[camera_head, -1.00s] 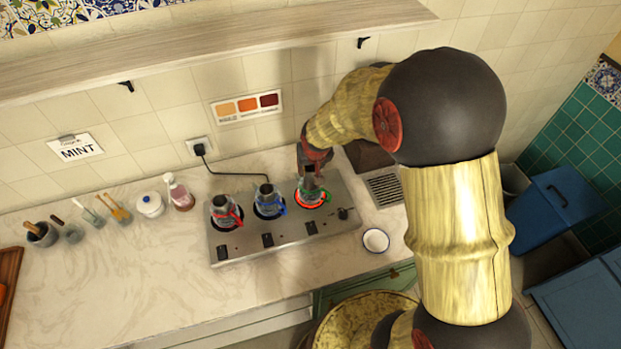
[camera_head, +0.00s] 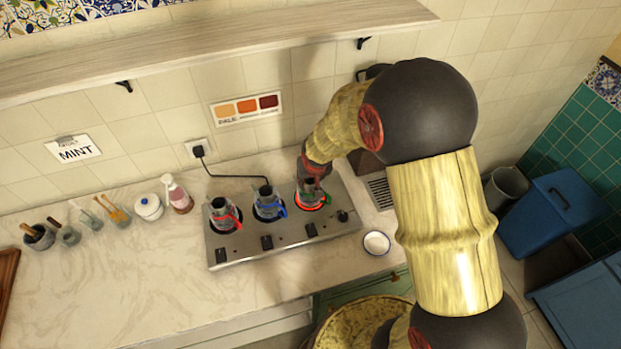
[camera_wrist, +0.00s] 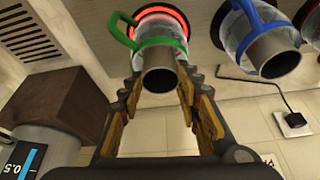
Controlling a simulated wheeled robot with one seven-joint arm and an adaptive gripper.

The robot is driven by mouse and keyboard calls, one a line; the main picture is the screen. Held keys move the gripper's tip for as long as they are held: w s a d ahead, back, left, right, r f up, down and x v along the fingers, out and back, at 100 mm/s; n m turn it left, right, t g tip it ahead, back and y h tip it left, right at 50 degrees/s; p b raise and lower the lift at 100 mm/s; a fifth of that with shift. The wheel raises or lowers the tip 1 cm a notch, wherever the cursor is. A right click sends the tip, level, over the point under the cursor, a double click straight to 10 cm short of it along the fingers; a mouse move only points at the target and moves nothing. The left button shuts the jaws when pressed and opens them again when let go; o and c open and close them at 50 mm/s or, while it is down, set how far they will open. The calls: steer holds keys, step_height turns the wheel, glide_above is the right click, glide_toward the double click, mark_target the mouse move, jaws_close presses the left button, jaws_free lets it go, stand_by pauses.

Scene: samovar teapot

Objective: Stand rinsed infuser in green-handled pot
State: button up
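The green-handled pot (camera_head: 311,197) stands on the rightmost burner, which glows red. In the wrist view its green handle (camera_wrist: 119,32) and glass body show, and a grey metal cylinder (camera_wrist: 160,60) with an open end stands up out of it. I cannot tell whether this cylinder is the infuser or the pot's neck; the other pots have similar ones. My gripper (camera_wrist: 160,92) is around the cylinder's near end, one finger on each side. The fingers look spread, with narrow gaps beside the cylinder. In the head view my gripper (camera_head: 314,168) is right above the pot and partly hides it.
A blue-handled pot (camera_head: 268,203) and a red-handled pot (camera_head: 222,214) stand to the left on the same hob (camera_head: 285,237). A small white bowl (camera_head: 376,243) is at the hob's front right. A drain grille (camera_head: 379,194) lies behind it. The left counter front is clear.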

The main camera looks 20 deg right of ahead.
steer(key=o, duration=0.4)
steer(key=shift+r, duration=0.1)
steer(key=d+p+v, duration=0.1)
steer(key=p+v, duration=0.1)
steer(key=v, duration=1.8)
steer(key=s+r, duration=0.6)
steer(key=s, duration=0.4)
steer(key=s+r+n+t, duration=0.1)
steer(key=s+r, duration=0.6)
steer(key=s, duration=0.3)
steer(key=shift+s+a, duration=0.1)
steer(key=shift+s, duration=0.05)
